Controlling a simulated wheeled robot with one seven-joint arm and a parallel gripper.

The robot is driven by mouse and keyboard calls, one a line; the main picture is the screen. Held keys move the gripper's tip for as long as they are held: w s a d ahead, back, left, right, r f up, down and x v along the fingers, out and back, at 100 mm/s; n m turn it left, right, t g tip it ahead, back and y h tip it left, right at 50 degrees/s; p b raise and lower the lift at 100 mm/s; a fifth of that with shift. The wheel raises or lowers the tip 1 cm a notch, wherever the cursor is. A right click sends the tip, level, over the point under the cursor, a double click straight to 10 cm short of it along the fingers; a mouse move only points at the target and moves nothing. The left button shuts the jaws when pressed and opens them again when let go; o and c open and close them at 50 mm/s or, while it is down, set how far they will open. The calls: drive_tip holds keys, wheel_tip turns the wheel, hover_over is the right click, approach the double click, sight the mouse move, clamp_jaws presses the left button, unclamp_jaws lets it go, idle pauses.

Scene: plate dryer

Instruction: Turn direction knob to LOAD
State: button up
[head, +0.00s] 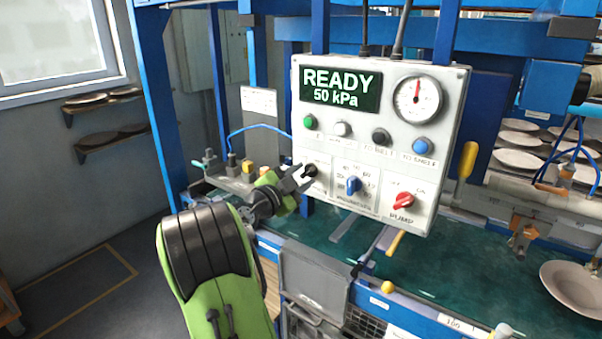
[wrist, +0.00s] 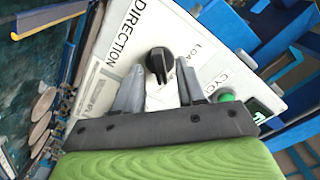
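The black direction knob (wrist: 159,62) is on the white control panel (head: 450,150), beside the printed word DIRECTION in the wrist view. Part of a LOAD label shows next to it. In the head view the knob (head: 311,170) is at the panel's lower left, partly hidden by my gripper. My gripper (head: 301,177) is at the panel. In the wrist view its two grey fingers (wrist: 157,80) are spread, with the knob showing between and just beyond their tips. I cannot tell whether either finger touches the knob.
The panel display (head: 341,88) reads READY 50 kPa. A blue knob (head: 354,185) and a red pump knob (head: 403,200) sit to the right of the direction knob. Green (head: 310,122), white, black and blue buttons are above. A yellow handle (head: 466,161) stands right of the panel.

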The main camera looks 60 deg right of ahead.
drive_tip(key=shift+s+d, duration=0.1)
drive_tip(key=shift+d, duration=0.2)
drive_tip(key=shift+c, duration=0.3)
clamp_jaws()
